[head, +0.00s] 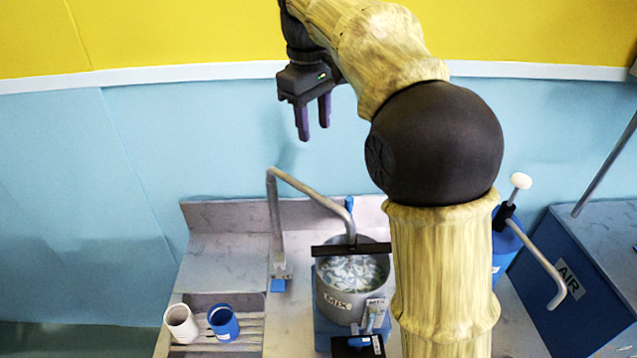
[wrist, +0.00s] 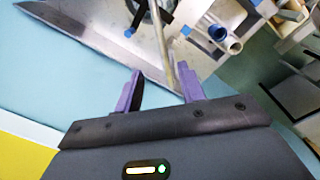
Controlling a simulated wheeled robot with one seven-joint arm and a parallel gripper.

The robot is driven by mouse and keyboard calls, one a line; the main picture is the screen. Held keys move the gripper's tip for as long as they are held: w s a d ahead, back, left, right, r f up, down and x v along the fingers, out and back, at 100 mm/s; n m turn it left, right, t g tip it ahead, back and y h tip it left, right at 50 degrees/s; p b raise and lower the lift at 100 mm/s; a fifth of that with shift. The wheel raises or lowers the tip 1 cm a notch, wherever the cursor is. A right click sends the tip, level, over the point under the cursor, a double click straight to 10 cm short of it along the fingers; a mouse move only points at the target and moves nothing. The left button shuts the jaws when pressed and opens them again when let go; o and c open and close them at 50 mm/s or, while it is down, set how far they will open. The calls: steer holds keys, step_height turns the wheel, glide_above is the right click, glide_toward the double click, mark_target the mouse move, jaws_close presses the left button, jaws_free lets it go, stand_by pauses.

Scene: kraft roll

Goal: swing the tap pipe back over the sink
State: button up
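The tap pipe (head: 274,215) is a thin grey metal tube. It rises from a base at the back of the counter, bends at the top and slants down to the right, with its end over the mixing pot. The sink (head: 225,301) is a grey recess left of the tap base, and the pipe's end is away from it. My gripper (head: 313,132) is open and empty, high above the tap near the blue wall. In the wrist view, a pale pipe (wrist: 159,45) shows beyond and between the open fingers (wrist: 160,70).
The grey mixing pot (head: 347,303) has a black bar across its top. A white cup (head: 181,323) and a blue cup (head: 223,322) stand on slats at the sink. A blue AIR box (head: 580,290) is at right. The space around my gripper is clear.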

steer(key=p, duration=0.2)
glide_toward(319, 196)
steer(key=f, duration=0.8)
steer(key=shift+w+d+f, duration=0.25)
steer(key=shift+f, duration=0.1)
jaws_close()
